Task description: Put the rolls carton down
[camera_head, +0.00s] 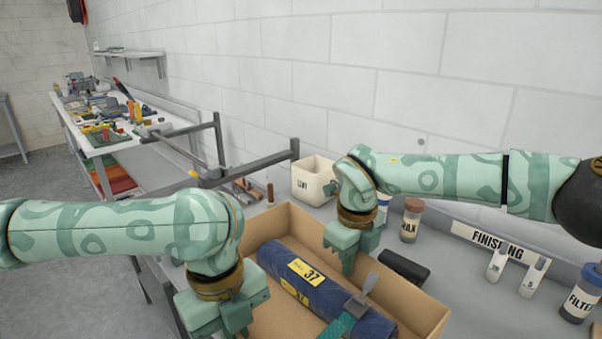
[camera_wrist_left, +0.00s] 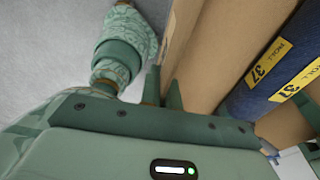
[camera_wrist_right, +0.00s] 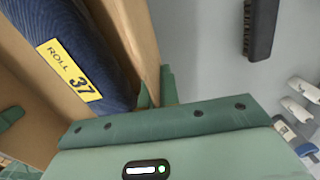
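The rolls carton (camera_head: 283,222) is an open cardboard box at the lower middle of the head view. A dark blue roll (camera_head: 325,294) with yellow "ROLL 37" labels lies inside. My left gripper (camera_wrist_left: 163,92) is closed around the carton's left wall (camera_wrist_left: 183,35), one finger on each side. My right gripper (camera_wrist_right: 156,90) pinches the opposite wall (camera_wrist_right: 130,35) in the same way. A teal strap with a grey buckle (camera_head: 357,305) lies across the roll's near end. The carton's underside is hidden, so I cannot tell whether it touches the bench.
The grey bench (camera_head: 460,290) holds a black brush (camera_head: 403,266) close beside the carton, a brown-capped jar (camera_head: 411,220), a white bin (camera_head: 313,180) and a "FINISHING" sign (camera_head: 500,242). A filter bottle (camera_head: 579,304) stands far right. A cluttered table (camera_head: 110,125) is at back left.

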